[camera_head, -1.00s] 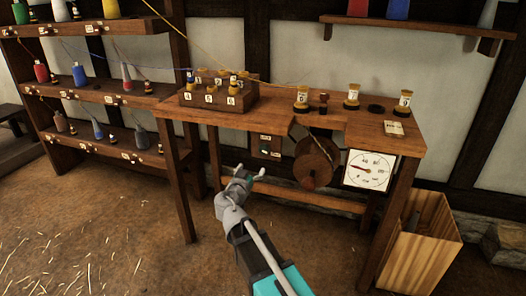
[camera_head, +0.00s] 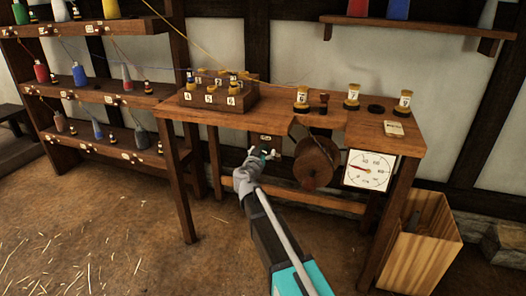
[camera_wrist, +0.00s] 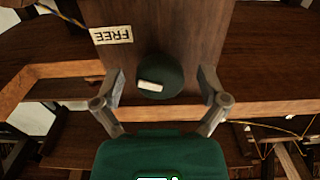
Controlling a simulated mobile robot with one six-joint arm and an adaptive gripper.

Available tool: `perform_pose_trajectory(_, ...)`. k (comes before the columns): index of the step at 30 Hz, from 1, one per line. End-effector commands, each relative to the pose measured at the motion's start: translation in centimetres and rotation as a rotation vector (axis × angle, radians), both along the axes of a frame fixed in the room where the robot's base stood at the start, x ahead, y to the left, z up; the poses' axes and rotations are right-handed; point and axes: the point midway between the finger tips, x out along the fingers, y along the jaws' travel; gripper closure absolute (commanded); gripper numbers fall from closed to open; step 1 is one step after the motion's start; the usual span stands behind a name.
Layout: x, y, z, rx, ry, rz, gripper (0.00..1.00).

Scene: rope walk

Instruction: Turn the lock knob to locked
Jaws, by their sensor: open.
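The lock knob (camera_wrist: 160,76) is a dark green round knob with a short pale bar on it, on a brown wooden panel (camera_wrist: 200,25) under the bench. A white label reading FREE (camera_wrist: 112,35) appears upside down above and left of the knob in the wrist view. In the head view my gripper (camera_head: 262,152) is in front of the panel and hides most of the knob. In the wrist view my gripper (camera_wrist: 163,78) is open, with one finger on each side of the knob and gaps showing between. Another small label (camera_head: 265,137) shows above the gripper.
A round wooden wheel (camera_head: 317,161) and a white dial with a red needle (camera_head: 368,170) are right of the panel. The bench top (camera_head: 290,122) holds several spools above. A wooden bin (camera_head: 425,245) stands at right. The floor in front is open.

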Motion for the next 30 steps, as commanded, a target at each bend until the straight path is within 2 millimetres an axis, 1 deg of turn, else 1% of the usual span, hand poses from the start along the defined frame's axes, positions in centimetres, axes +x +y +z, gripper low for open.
perform_pose_trajectory(3, 0.42, -0.15, 0.0, 0.0, 0.0, 0.0, 0.07)
perform_pose_trajectory(12, 0.43, -0.17, 0.0, 0.0, 0.0, 0.0, 0.07)
perform_pose_trajectory(14, 0.42, -0.17, 0.0, 0.0, 0.0, 0.0, 0.18)
perform_pose_trajectory(15, 0.42, -0.17, 0.0, 0.0, 0.0, 0.0, 0.26)
perform_pose_trajectory(17, 0.42, -0.16, 0.0, 0.0, 0.0, 0.0, 0.37)
perform_pose_trajectory(18, 0.42, -0.16, 0.0, 0.0, 0.0, 0.0, 0.44)
perform_pose_trajectory(20, 0.41, -0.16, 0.0, 0.0, 0.0, 0.0, 0.56)
perform_pose_trajectory(21, 0.42, -0.16, 0.0, 0.0, 0.0, 0.0, 0.63)
perform_pose_trajectory(25, 0.42, -0.15, 0.0, 0.0, 0.0, 0.0, 0.87)
perform_pose_trajectory(26, 0.42, -0.15, 0.0, 0.0, 0.0, 0.0, 0.89)
perform_pose_trajectory(30, 0.44, -0.15, 0.0, -0.005, 0.002, 0.0, 0.89)
